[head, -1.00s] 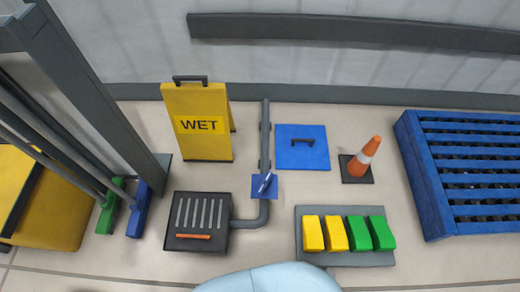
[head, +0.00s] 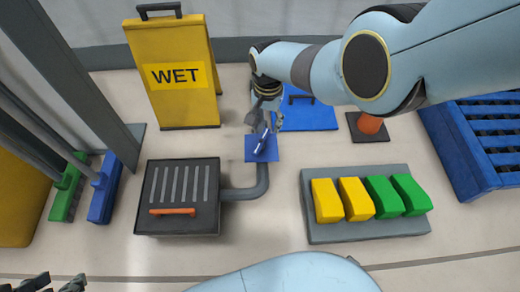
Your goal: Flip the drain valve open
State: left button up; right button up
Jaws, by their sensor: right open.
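The drain valve is a small light lever (head: 263,141) on a blue square plate (head: 254,157). It sits on a grey pipe (head: 243,194) that bends left into a dark drain box (head: 150,190) with a slotted top and an orange bar. My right gripper (head: 262,122) is open, its fingers pointing down over the lever and partly hiding it. I cannot tell whether they touch it. Dark parts of my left gripper (head: 50,284) show at the bottom left corner, cut off by the frame edge.
A yellow WET sign (head: 175,105) stands behind the drain box. A grey tray (head: 375,232) holds yellow and green blocks. Brushes (head: 104,195) stand left; a blue pallet (head: 465,165) is right.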

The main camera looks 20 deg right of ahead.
aim_at(262, 140)
jog(key=shift+w+a+f+b, duration=0.15)
jog(key=shift+w+f+b, duration=0.35)
jog(key=shift+f+b, duration=0.1)
jog(key=shift+w+a+f+b, duration=0.15)
jog(key=shift+w+f+b, duration=0.3)
jog(key=shift+f+b, duration=0.6)
jog(key=shift+f, duration=0.25)
jog(key=shift+f+b, duration=0.55)
jog(key=shift+f, duration=0.2)
notch_tip(262, 140, down, 2)
jog(key=shift+f+b, duration=0.15)
jog(key=shift+b, duration=0.7)
notch_tip(262, 140, down, 2)
jog(key=shift+f+b, duration=0.2)
jog(key=shift+b, duration=0.65)
pick_arm(q)
jog(key=w+d+r+m+t+h, duration=0.2)
jog(key=w+r+t, duration=0.8)
jog(key=r+t, duration=0.4)
jog(key=shift+w+d+r+t+h, duration=0.15)
jog(key=shift+d+r+t+h, duration=0.15)
jog(key=shift+d+r+t, duration=0.15)
jog(key=shift+f, duration=0.1)
pick_arm(e)
jog(key=shift+c, duration=0.2)
